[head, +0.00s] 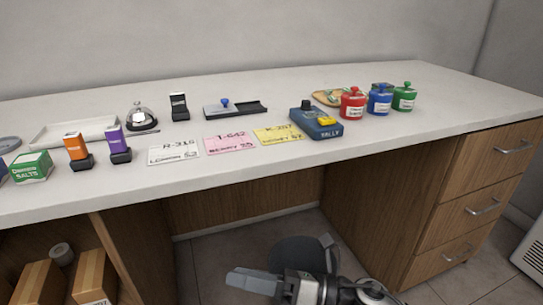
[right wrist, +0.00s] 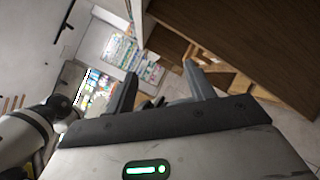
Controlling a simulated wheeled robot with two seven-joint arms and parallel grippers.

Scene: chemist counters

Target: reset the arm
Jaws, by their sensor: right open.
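My right gripper (head: 278,259) is at the bottom of the head view, in front of the counter and below its top. Its two fingers are spread apart with nothing between them. The right wrist view shows the same open fingers (right wrist: 160,72), with floor and wooden furniture beyond them. My right arm enters from the bottom edge of the head view. My left gripper is not in view.
The counter (head: 300,170) holds a bell (head: 141,118), coloured cards, a blue card machine (head: 316,123), and red, blue and green jars. Wooden drawers (head: 470,200) stand at right. A dark round seat (head: 290,250) is behind my gripper. Cardboard boxes (head: 95,275) are at lower left.

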